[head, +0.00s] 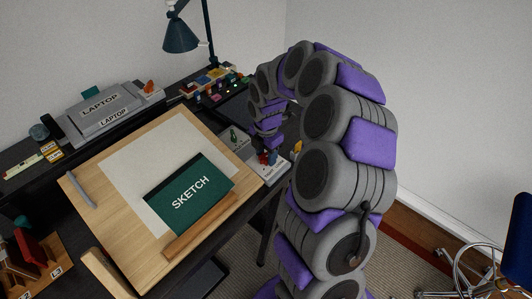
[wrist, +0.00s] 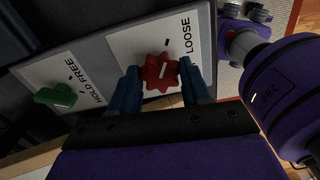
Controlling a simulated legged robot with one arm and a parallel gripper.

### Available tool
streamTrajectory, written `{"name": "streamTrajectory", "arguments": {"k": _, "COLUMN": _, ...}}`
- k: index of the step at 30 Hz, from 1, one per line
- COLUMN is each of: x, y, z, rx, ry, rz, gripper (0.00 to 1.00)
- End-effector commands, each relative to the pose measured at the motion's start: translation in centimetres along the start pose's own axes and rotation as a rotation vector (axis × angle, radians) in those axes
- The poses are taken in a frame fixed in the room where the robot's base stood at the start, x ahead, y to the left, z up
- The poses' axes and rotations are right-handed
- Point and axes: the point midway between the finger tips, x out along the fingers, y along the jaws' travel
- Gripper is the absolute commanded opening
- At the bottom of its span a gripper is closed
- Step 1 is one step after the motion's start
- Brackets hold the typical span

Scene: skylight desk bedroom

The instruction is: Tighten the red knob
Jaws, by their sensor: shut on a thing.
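The red knob (wrist: 158,70), star-shaped with a white pointer line, sits on a white plate lettered LOOSE (wrist: 187,36) on a grey panel. In the wrist view, the blue fingers of my gripper (wrist: 162,80) are on both sides of the knob and shut on it. A green knob (wrist: 56,96) sits on a second white plate to the left, lettered HOLD FREE (wrist: 85,80).
A drawing board (head: 85,213) with white paper and a green SKETCH book (head: 188,192) lies left of the panel. A blue chair (head: 520,232) stands at the right.

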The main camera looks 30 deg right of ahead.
Motion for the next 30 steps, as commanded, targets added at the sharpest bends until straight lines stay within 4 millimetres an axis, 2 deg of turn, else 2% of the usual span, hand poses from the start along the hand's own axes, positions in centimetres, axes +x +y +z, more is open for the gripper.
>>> {"name": "streamTrajectory", "arguments": {"k": 11, "x": -0.24, "y": 0.02, "z": 0.13, "rx": 0.098, "ry": -0.005, "rz": 0.000, "gripper": 0.17}}
{"name": "streamTrajectory", "arguments": {"k": 30, "x": -0.32, "y": 0.03, "z": 0.22, "rx": 0.670, "ry": -0.005, "rz": 0.008, "gripper": 0.17}}
